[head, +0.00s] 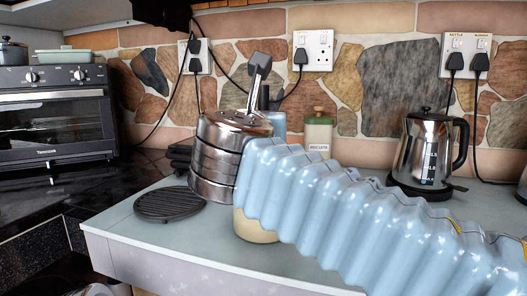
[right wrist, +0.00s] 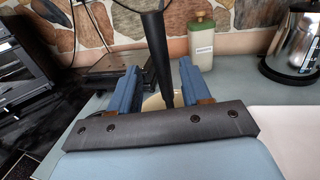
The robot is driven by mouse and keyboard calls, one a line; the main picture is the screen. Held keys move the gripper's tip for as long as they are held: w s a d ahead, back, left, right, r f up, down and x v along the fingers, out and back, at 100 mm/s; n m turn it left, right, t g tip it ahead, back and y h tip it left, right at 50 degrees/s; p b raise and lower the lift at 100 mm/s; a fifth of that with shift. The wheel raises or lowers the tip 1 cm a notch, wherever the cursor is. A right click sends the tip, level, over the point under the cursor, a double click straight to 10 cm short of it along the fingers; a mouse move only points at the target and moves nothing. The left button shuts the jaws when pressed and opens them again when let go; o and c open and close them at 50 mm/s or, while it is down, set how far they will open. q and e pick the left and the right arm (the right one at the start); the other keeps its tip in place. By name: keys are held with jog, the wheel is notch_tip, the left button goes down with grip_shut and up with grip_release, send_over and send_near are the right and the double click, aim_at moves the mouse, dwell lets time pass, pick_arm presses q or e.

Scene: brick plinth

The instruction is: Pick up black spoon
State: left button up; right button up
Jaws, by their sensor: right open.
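The black spoon (head: 258,75) stands upright in a cream pot (head: 256,228), its upper part rising above my right arm in the head view. In the right wrist view the dark shaft of the spoon (right wrist: 157,55) runs between the two blue fingers of my right gripper (right wrist: 158,82). The fingers are apart on either side of the shaft, and I see a gap beside it. The cream pot (right wrist: 152,103) shows partly below the fingers. In the head view my blue ribbed right arm hides most of the pot and gripper. My left gripper is in neither view.
A shiny stacked metal pot (head: 215,160) stands close left of the spoon. A kettle (head: 425,155) stands right. A black round trivet (head: 168,203) lies on the counter (head: 135,238). An oven (head: 55,115) is far left.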

jog(key=w, duration=0.3)
jog(key=shift+w+d+p, duration=0.2)
jog(key=shift+d+p, duration=0.1)
grip_shut()
jog(key=shift+r, duration=0.1)
